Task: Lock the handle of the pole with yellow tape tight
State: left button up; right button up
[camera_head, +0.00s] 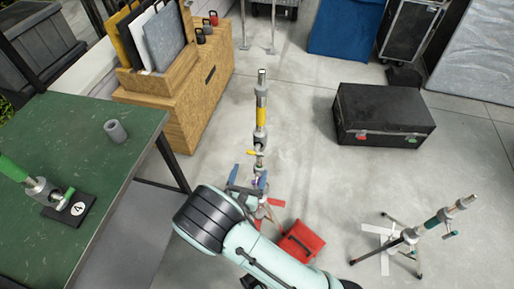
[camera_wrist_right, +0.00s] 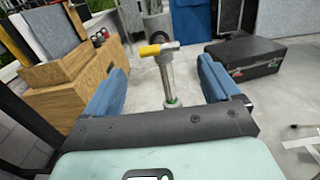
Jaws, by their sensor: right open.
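The pole with yellow tape (camera_head: 261,116) stands upright on the floor in the middle of the head view. Its yellow handle (camera_head: 252,153) sticks out to the left below the tape. In the right wrist view the yellow-tipped handle (camera_wrist_right: 150,50) lies across the top of the silver pole shaft (camera_wrist_right: 169,80). My right gripper (camera_head: 250,179) is open, just below and in front of the handle. Its blue fingers (camera_wrist_right: 161,82) frame the shaft with space on both sides, and the handle appears beyond them. Contact is not visible. My left gripper is not in view.
A green table (camera_head: 75,120) with a grey cup (camera_head: 116,131) and a green-marked pole (camera_head: 38,185) stands left. A wooden cabinet (camera_head: 190,105) is behind it. A black case (camera_head: 382,115) and a teal-banded stand (camera_head: 432,222) are right. A red object (camera_head: 300,243) lies near my arm.

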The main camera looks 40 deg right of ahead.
aim_at(257, 149)
jog(key=x, duration=1)
jog(key=shift+w+d+b, duration=0.2)
jog(key=shift+b, duration=0.1)
